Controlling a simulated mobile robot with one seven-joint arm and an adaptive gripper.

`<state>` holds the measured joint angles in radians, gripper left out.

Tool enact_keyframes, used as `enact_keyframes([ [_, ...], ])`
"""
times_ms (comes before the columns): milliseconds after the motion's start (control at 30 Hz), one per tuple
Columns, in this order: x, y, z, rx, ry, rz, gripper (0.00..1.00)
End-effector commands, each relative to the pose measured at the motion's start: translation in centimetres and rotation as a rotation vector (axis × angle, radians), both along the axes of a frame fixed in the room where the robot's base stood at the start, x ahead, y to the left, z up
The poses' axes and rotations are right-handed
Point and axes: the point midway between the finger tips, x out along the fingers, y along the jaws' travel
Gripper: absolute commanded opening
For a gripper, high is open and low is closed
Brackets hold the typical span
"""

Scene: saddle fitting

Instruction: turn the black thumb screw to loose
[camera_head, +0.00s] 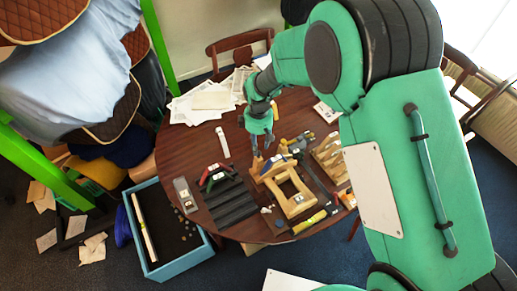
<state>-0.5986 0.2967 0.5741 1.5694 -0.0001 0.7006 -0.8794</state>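My gripper (263,147) hangs above the round wooden table, just beyond the far left end of a light wooden frame (291,197). Its two fingers point down and look apart, with nothing seen between them. The frame has an open middle and lies on the table's near right part. A small blue and white part (281,159) sits at its far end, close to the fingertips. I cannot make out the black thumb screw; it is too small or hidden at this distance.
On the table (190,147) are papers (208,101), red and green handled tools (217,176), dark grooved blocks (230,204), a yellow tool (309,222) and a second wooden rack (330,158). A blue-edged bin (166,269) stands at lower left. My arm covers the right side.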

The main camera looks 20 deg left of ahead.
Motion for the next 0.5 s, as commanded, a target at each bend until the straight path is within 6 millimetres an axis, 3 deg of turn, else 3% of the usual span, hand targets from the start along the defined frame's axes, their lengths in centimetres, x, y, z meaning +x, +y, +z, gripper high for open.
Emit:
enact_keyframes([
  [300,0.0,0.0,5.3,0.001,-0.002,0.000,0.39],
  [500,0.0,0.0,7.4,0.000,-0.001,0.000,0.39],
])
